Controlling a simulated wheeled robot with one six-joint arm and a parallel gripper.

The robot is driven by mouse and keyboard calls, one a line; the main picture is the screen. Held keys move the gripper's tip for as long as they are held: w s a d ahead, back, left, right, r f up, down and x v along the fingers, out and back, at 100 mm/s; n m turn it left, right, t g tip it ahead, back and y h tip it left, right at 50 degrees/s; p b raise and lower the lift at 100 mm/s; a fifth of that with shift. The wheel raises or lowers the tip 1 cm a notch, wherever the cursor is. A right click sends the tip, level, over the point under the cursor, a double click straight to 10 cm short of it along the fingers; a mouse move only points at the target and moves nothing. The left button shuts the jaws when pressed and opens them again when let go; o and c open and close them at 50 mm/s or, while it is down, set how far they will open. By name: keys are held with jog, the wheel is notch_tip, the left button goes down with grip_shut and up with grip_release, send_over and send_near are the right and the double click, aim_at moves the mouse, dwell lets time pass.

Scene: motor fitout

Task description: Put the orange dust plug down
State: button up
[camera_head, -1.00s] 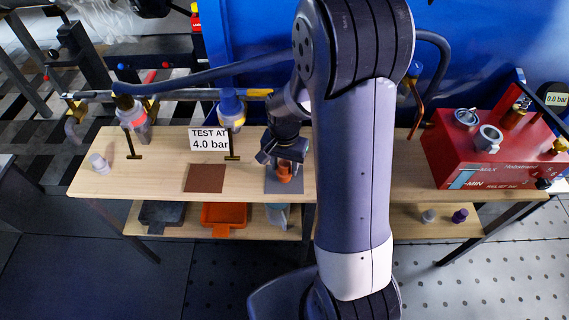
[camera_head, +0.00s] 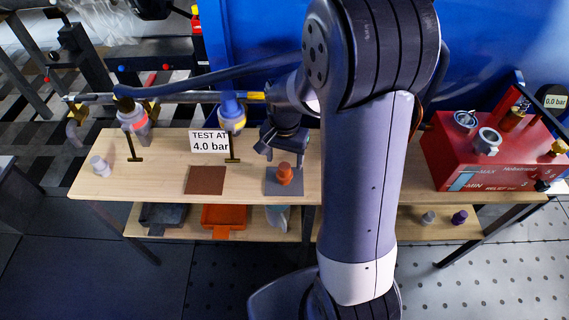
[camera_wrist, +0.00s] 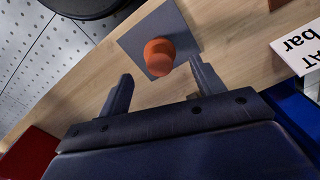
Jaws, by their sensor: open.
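The orange dust plug (camera_head: 285,174) stands upright on a grey square mat (camera_head: 271,187) on the wooden bench. It also shows in the wrist view (camera_wrist: 159,56) on the grey mat (camera_wrist: 183,22). My gripper (camera_head: 283,153) is open and empty, just behind and above the plug. In the wrist view my gripper (camera_wrist: 160,88) has its two fingers apart, with the plug beyond the fingertips and clear of them.
A brown square mat (camera_head: 205,180) lies to the left on the bench (camera_head: 160,185). A "TEST AT 4.0 bar" sign (camera_head: 209,141) stands behind it. A white plug (camera_head: 100,166) is at the far left. A red pump box (camera_head: 470,160) stands at the right.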

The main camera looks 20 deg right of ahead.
aim_at(284, 166)
notch_tip(284, 166, up, 8)
jog(key=shift+p, duration=0.3)
